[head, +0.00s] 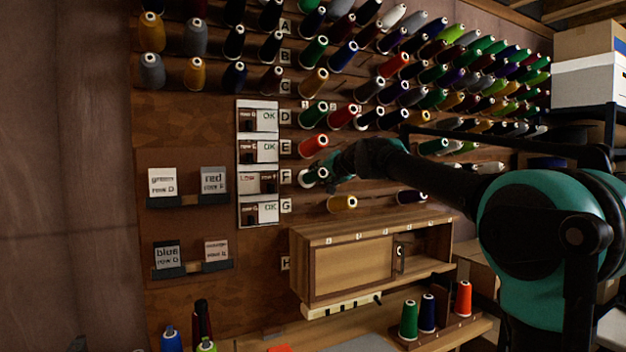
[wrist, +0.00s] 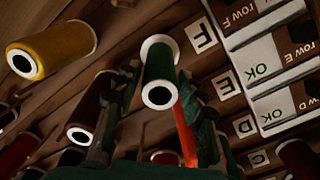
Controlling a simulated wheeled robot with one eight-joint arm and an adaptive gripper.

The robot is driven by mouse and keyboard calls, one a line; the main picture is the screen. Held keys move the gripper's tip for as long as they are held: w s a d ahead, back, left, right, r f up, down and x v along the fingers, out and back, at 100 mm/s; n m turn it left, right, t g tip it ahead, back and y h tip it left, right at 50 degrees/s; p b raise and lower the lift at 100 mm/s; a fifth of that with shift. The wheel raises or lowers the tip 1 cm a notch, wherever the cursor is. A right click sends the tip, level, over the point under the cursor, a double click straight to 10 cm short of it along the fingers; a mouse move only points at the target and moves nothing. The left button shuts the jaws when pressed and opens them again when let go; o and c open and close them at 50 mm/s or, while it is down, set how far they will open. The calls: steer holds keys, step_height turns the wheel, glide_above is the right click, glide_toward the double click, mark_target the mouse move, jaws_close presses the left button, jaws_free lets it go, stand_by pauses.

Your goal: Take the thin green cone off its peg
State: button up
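A green cone (head: 313,176) with a white end sits on the wall at row F, just right of the row label. In the wrist view the same green cone (wrist: 160,66) points towards the camera, still on the wall. My gripper (head: 334,166) is at this cone in the head view. In the wrist view my gripper (wrist: 160,80) is open, with one dark finger on each side of the cone and a visible gap to each. The peg inside the cone is hidden.
A red-orange cone (head: 313,146) is close above at row E, and a yellow cone (head: 342,203) is below. A dark red cone (wrist: 90,112) is close beside one finger. A wooden cabinet (head: 355,265) stands below; row cards (head: 258,180) hang left.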

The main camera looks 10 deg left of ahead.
steer(key=c, duration=0.4)
steer(key=v, duration=1.1)
steer(key=shift+s+d+f, duration=0.1)
steer(key=shift+d+f, duration=0.05)
steer(key=shift+f, duration=0.05)
stand_by(0.5)
steer(key=shift+s+d+r, duration=0.5)
steer(key=shift+s+r, duration=0.2)
steer(key=shift+s, duration=0.1)
steer(key=shift+s+d+r, duration=0.55)
steer(key=shift+s+r, duration=0.15)
steer(key=shift+s, duration=0.1)
